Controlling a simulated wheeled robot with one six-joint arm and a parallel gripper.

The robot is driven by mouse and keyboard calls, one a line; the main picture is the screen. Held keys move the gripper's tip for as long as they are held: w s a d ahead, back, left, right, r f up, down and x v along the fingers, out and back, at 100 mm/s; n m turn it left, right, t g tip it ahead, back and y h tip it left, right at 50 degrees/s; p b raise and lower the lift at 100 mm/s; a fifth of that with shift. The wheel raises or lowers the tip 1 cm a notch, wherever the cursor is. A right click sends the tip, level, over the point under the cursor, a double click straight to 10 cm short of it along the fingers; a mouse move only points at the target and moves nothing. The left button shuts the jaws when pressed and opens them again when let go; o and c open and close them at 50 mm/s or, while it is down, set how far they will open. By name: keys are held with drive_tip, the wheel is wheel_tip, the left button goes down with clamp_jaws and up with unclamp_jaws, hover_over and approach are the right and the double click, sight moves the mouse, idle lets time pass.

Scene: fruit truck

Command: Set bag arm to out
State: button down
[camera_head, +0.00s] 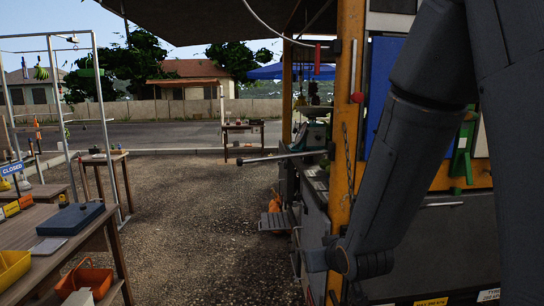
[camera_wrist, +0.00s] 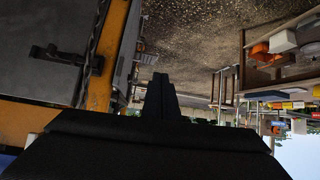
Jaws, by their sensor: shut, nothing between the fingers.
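My arm hangs down in front of the truck's orange post (camera_head: 347,125) in the head view; its gripper tips cannot be made out there. In the wrist view, my gripper (camera_wrist: 160,95) shows as dark fingers close together, empty. A pale metal bar (camera_head: 283,156) sticks out to the left from the truck's side, roughly level; it may be the bag arm, but I cannot tell for sure. A rod with a red knob (camera_head: 357,97) stands along the post. A red handle (camera_head: 317,60) hangs from above. My gripper touches none of these visibly.
The wrist view looks upside down, with the orange post (camera_wrist: 104,50) at left. A wooden table (camera_head: 50,262) with a blue case (camera_head: 70,219) and yellow bin (camera_head: 12,268) stands left. A folding step (camera_head: 276,222) juts from the truck. Gravel between is clear.

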drive_tip(key=w+a+r+t+y, duration=0.1)
drive_tip(key=a+r+t, duration=0.1)
drive_tip(key=r, duration=0.4)
drive_tip(key=w+a+r+n+t+y+b, duration=0.1)
drive_tip(key=a+r+t+y, duration=0.1)
drive_tip(key=r, duration=0.4)
drive_tip(key=w+a+r+n+t+y, duration=0.1)
drive_tip(key=a+r+t+y, duration=0.1)
drive_tip(key=r+t, duration=0.2)
wheel_tip(320, 180, up, 2)
drive_tip(key=shift+w+a+r+t+b, duration=0.25)
drive_tip(key=shift+w+a+t+b, duration=0.05)
drive_tip(key=shift+a+b, duration=0.1)
drive_tip(key=b, duration=0.3)
drive_tip(key=shift+w+a, duration=0.1)
drive_tip(key=shift+w, duration=0.1)
drive_tip(key=p+x, duration=0.1)
drive_tip(key=x, duration=1)
drive_tip(key=shift+w+r, duration=0.2)
drive_tip(key=shift+r, duration=0.05)
drive_tip(key=shift+w+a, duration=0.1)
drive_tip(key=shift+a, duration=0.05)
